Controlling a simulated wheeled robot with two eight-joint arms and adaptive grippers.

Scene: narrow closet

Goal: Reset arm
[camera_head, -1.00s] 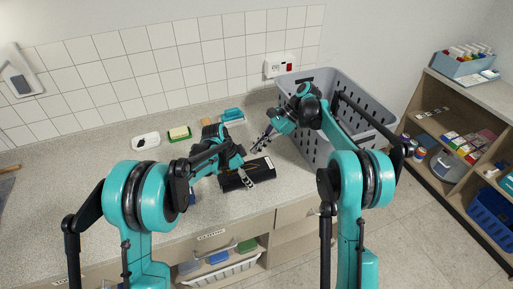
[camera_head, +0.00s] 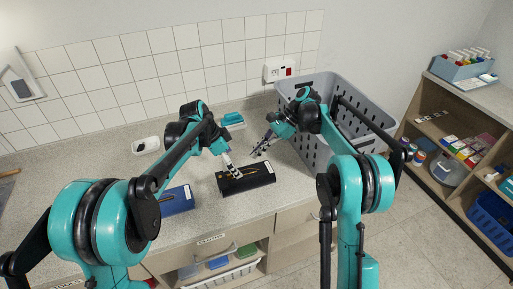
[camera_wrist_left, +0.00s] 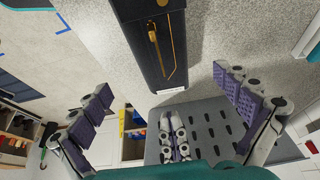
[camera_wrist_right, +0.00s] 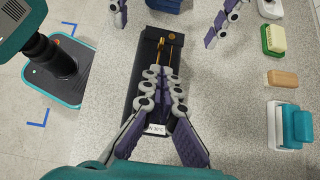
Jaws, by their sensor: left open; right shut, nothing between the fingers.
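My left gripper (camera_head: 227,163) is open and empty beside the upper-left end of a black case (camera_head: 262,178) on the speckled counter. In the left wrist view its fingers (camera_wrist_left: 168,115) are spread wide, with the case (camera_wrist_left: 128,22) ahead. My right gripper (camera_head: 262,145) is shut and empty, just behind the case. In the right wrist view its closed fingers (camera_wrist_right: 163,85) overlap the case (camera_wrist_right: 147,60), which has a gold-coloured strip on top. The left fingers show at the top there, either side of the case's far end. Contact with the case cannot be told.
A blue case (camera_head: 177,201) lies left of the black one. A grey perforated basket (camera_head: 315,150) stands right of my right gripper. A white dish (camera_head: 146,146) and a teal-topped item (camera_head: 233,120) lie at the back. A shelf unit (camera_head: 450,125) is at the right.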

